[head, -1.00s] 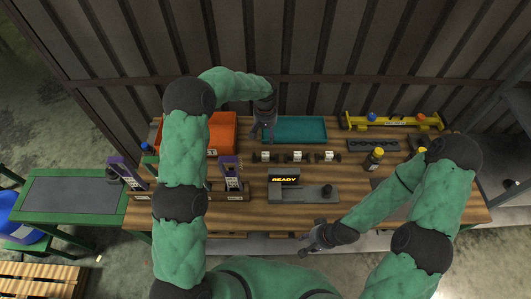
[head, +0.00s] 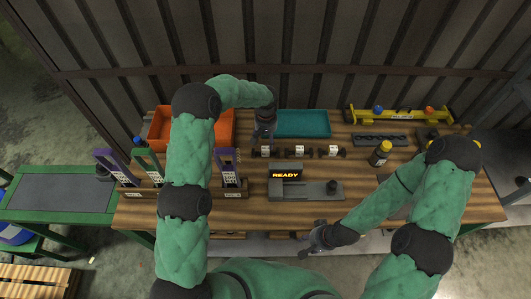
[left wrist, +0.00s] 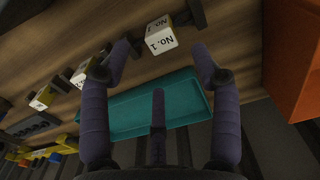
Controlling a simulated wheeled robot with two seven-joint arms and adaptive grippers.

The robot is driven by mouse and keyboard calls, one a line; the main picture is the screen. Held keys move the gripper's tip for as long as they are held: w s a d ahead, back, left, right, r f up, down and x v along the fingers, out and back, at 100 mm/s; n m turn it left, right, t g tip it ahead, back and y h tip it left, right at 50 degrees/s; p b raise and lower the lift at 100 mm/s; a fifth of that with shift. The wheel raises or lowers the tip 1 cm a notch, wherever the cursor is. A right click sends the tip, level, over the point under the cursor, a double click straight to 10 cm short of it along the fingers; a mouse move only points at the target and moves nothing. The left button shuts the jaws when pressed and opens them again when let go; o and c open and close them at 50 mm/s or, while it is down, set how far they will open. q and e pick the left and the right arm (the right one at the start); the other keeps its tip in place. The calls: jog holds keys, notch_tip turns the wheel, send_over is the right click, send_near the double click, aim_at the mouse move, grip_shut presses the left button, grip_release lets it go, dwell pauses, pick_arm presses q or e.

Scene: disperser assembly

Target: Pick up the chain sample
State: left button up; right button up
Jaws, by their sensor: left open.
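Three small blocks with white labels stand in a row on dark holders at the middle of the bench. The leftmost (head: 266,151) shows in the left wrist view as a block marked "No. 1" (left wrist: 162,38). I cannot tell which thing is the chain sample. My left gripper (head: 262,138) is just behind the leftmost block in the head view. In the left wrist view its fingers (left wrist: 160,62) are spread and empty, with the No. 1 block beyond their tips. My right gripper (head: 310,240) hangs near the bench's front edge; its fingers are too small to judge.
A teal tray (head: 303,133) and an orange bin (head: 160,130) stand at the back. A grey device reading "READY" (head: 286,175) sits in front of the blocks. Purple and green stands (head: 230,180) are at left. A yellow-capped bottle (head: 381,153) and a yellow rack (head: 400,117) are at right.

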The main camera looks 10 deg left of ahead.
aim_at(265, 148)
pick_arm(q)
jog(key=shift+a+f, duration=0.1)
jog(key=shift+f, duration=3)
grip_shut()
